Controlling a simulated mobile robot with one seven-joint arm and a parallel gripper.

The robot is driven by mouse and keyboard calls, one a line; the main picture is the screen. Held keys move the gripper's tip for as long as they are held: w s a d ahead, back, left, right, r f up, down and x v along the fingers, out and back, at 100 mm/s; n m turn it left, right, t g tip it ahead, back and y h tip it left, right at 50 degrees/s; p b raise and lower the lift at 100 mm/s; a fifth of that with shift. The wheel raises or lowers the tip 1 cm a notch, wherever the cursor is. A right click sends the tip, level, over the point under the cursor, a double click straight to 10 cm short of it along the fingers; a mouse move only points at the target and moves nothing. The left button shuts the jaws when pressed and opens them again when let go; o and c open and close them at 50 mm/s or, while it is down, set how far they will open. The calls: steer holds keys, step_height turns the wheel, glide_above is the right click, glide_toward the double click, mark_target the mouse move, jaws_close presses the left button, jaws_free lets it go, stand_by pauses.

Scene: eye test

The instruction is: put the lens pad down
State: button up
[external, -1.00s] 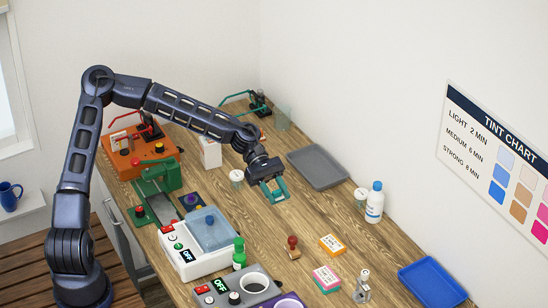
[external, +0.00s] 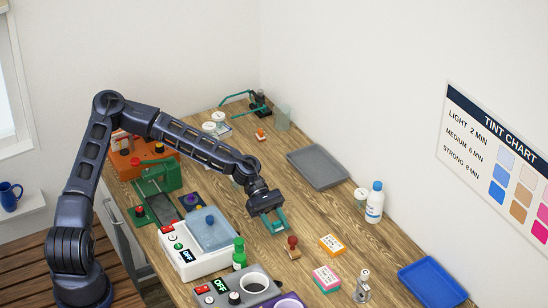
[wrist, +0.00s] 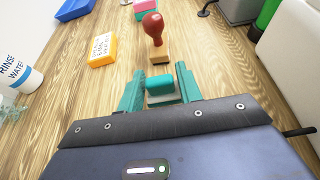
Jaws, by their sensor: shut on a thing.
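The lens pad appears to be the small teal block with a pale underside (wrist: 160,91), seen in the wrist view between the two teal fingers. My gripper (wrist: 158,82) is shut on it. In the external view my gripper (external: 273,224) points down low over the middle of the wooden worktop, and the pad is hard to make out between the fingers. I cannot tell whether the pad touches the wood. A stamp with a red knob and wooden base (external: 293,247) stands close by; in the wrist view the stamp (wrist: 153,29) is just beyond the fingertips.
An orange-edged box (external: 332,244), a pink box (external: 326,278) and a blue tray (external: 431,283) lie to the right. A white bottle (external: 375,203) stands near the wall. A grey tray (external: 318,169) lies behind. A green bottle (external: 239,254) stands left. Bare wood lies right of my gripper.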

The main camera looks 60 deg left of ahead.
steer(key=shift+f, duration=0.8)
steer(key=shift+f, duration=0.1)
steer(key=o, duration=1)
steer(key=shift+c, duration=0.2)
steer(key=v, duration=1.2)
